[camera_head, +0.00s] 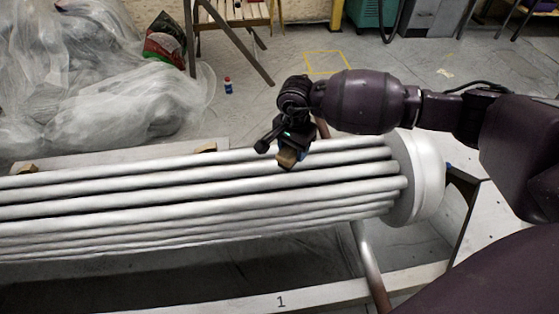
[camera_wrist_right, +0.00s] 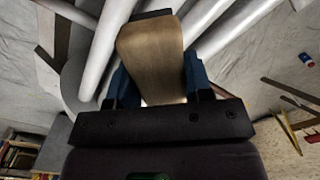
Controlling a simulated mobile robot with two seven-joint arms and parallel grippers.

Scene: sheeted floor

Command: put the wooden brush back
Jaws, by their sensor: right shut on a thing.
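The wooden brush (camera_wrist_right: 152,62) fills the space between the blue fingers of my right gripper (camera_wrist_right: 155,88) in the right wrist view. Its wide light-brown wooden part faces the camera, and a dark edge shows at its far end. In the head view the brush (camera_head: 287,158) is a small tan block at the tip of my right gripper (camera_head: 290,146), over the upper bars of the silver tube bundle (camera_head: 200,190). I cannot tell whether the brush touches the bars. My left gripper is not in view.
The tube bundle ends at a round white cap (camera_head: 418,178) on the right. A pale frame (camera_head: 300,297) marked 1 runs along the front. Plastic sheeting (camera_head: 90,80) is heaped at the back left.

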